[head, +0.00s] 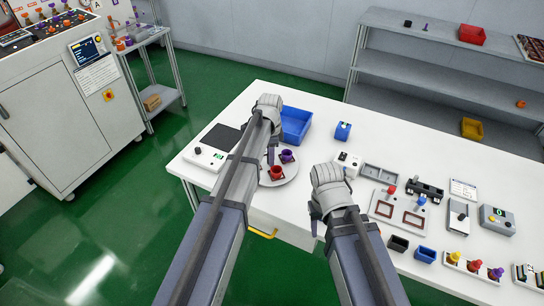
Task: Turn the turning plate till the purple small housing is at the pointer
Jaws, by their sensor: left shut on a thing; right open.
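The turning plate (292,175) is a pale round disc on the white table, partly behind my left arm. A purple small housing (287,156) stands on its far right part. A red housing (277,174) stands nearer the front. My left gripper (270,157) reaches down at the plate beside the purple housing, shut on part of the turning plate; the gripped part is too small and covered to make out. I cannot make out the pointer. My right gripper (316,222) is open and empty near the table's front edge, right of the plate.
A blue bin (296,124) stands behind the plate. A white device with a dark pad (215,148) is on the left. A yellow drawer handle (262,233) sits below the front edge.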

